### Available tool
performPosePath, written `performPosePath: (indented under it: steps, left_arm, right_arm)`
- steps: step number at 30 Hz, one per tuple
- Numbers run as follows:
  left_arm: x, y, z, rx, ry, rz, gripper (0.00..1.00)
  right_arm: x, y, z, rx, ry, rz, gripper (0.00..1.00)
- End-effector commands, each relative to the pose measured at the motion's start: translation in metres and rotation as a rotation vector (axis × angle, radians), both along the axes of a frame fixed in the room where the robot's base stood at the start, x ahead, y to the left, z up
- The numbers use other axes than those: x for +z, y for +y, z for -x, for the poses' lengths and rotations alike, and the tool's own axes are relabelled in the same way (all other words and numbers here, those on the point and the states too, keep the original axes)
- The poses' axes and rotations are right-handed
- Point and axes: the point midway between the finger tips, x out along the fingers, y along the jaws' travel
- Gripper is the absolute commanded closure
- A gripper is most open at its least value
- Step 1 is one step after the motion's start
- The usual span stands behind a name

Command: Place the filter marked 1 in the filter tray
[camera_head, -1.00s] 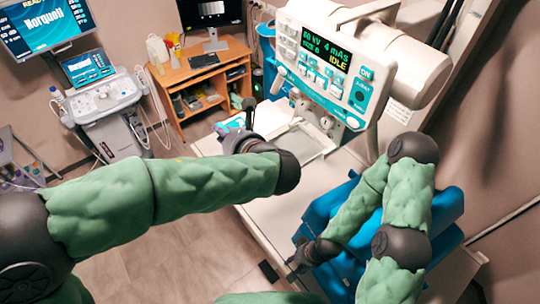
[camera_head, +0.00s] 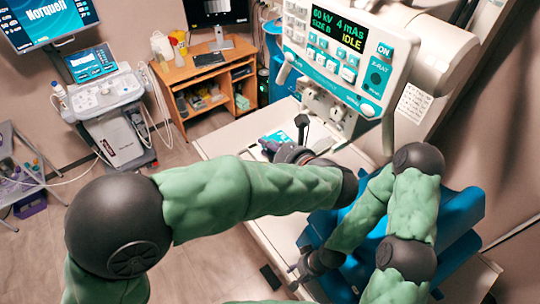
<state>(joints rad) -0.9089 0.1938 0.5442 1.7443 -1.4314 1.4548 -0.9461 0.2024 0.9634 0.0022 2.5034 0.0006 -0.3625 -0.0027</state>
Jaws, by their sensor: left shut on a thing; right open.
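My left gripper (camera_head: 302,127) is above the far part of the white table (camera_head: 232,138), below the X-ray console. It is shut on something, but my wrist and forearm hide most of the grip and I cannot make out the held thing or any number. A small teal and green printed item (camera_head: 271,143) lies on the table just left of the gripper; I cannot tell what it is. My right gripper (camera_head: 294,277) is low at the table's near edge, beside the blue padded block, open and empty. I cannot clearly make out the filter tray.
The X-ray console (camera_head: 338,50) reads 60 kV, 4 mAs, IDLE and hangs over the table's far end. The blue block (camera_head: 455,215) fills the right side. An ultrasound cart (camera_head: 105,100) and a wooden desk (camera_head: 185,77) stand at the back left. Open floor lies left of the table.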

Motion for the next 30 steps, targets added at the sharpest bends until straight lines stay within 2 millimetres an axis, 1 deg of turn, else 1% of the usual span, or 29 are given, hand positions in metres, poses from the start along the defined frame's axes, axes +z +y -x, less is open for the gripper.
performPosePath:
  steps: [1,4,13,27,30]
  left_arm:
    - [-0.011,0.0,0.0,0.0,0.0,0.0,1.0]
    - [-0.017,0.0,0.0,0.0,0.0,0.0,1.0]
    - [-0.016,0.0,0.0,-0.001,-0.001,0.001,1.0]
    - [-0.028,0.0,0.0,-0.001,0.0,0.0,1.0]
    - [-0.028,0.0,0.0,-0.001,0.0,0.0,1.0]
  right_arm:
    - [-0.011,0.0,0.0,0.0,0.0,0.0,0.59]
    - [-0.017,0.0,0.0,0.0,0.001,0.0,0.59]
    - [-0.016,0.0,0.0,0.0,0.0,0.0,0.59]
    - [-0.021,0.0,0.0,0.0,0.0,0.0,0.59]
    - [-0.02,0.0,0.0,0.0,0.001,0.0,0.59]
